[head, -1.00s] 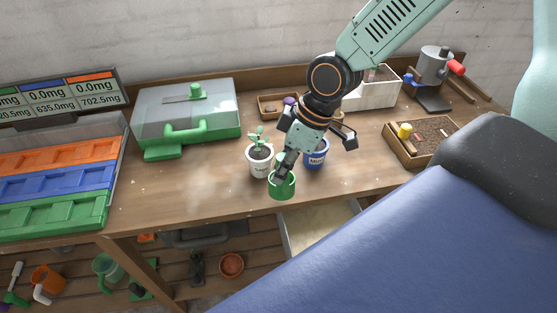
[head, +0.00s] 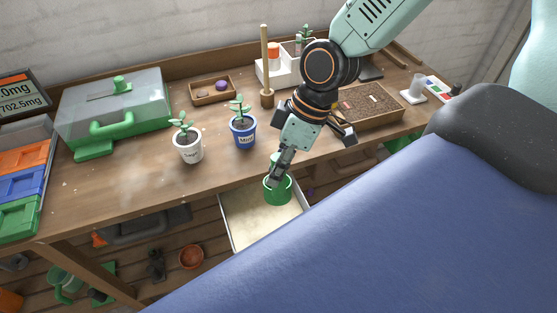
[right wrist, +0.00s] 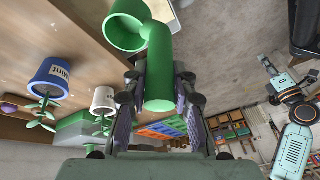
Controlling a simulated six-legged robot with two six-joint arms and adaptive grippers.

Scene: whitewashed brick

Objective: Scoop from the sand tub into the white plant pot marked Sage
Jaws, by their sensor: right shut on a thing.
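My right gripper (head: 279,172) points down, shut on the green scoop (head: 277,191). The scoop is cup-shaped and shows large in the right wrist view (right wrist: 127,32), its handle between the fingers. In the head view it overlaps the back right of the sand tub (head: 224,222), an open white box of pale sand at the bench's front edge. I cannot tell whether it touches the sand or what it holds. The white plant pot (head: 189,152) stands upright on the bench to the left, with a seedling; its label is too small to read.
A blue pot marked Mint (head: 243,133) stands between the white pot and my right gripper. Behind are a wooden dibber (head: 265,60), a small wooden tray (head: 213,91) and a green-based case (head: 115,110). The bench front left of the tub is clear.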

